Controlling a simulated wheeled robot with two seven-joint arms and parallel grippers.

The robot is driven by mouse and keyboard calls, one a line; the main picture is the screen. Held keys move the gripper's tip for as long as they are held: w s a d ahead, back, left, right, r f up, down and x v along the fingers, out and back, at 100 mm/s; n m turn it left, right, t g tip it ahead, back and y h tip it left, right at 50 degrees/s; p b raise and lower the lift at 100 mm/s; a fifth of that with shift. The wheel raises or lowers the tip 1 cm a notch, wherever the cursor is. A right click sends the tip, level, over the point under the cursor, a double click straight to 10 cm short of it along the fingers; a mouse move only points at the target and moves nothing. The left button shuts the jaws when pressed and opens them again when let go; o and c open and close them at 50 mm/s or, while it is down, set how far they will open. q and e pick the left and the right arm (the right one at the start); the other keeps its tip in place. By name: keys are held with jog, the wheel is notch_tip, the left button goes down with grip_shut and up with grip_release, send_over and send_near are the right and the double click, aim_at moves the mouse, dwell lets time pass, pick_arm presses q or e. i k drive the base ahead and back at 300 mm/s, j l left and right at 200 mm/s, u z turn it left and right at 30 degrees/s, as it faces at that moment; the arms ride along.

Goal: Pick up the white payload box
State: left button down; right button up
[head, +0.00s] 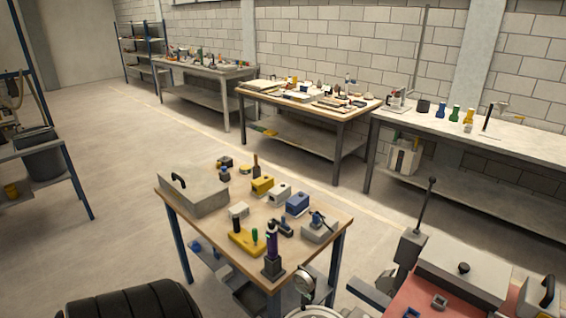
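A small white box (280,192), which looks like the payload box, sits on the wooden top of the small table (222,232) in the middle of the head view. It stands between a yellow box (262,185) and a blue box (297,203) in a slanting row. A smaller off-white block (239,210) lies nearer on the same table. Neither of my grippers shows in the head view, and nothing is seen holding the white box.
A yellow base with dark pegs (247,241) and a purple-topped upright tool (272,250) stand at the front. A red-topped rig (420,295) is at right. Workbenches (300,105) line the wall; floor beyond the table is clear.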

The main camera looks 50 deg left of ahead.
aim_at(278, 196)
jog(key=u, duration=1.7)
jog(key=j+z, duration=0.1)
jog(key=z, duration=0.9)
jog(key=i+j+z, duration=0.1)
jog(key=j+z, duration=0.35)
jog(key=j, duration=0.3)
jog(key=j+z, duration=0.5)
jog(key=j, duration=0.25)
jog(key=k+j+z, duration=0.15)
jog(key=j+z, duration=0.3)
jog(key=j, duration=0.25)
jog(key=k+j, duration=0.1)
jog(key=j, duration=0.25)
jog(key=k+j, duration=0.1)
jog(key=j, duration=0.3)
jog(key=k+j, duration=0.15)
jog(key=j, duration=0.2)
jog(key=k+j, duration=0.1)
jog(key=j, duration=0.3)
jog(key=z, duration=0.05)
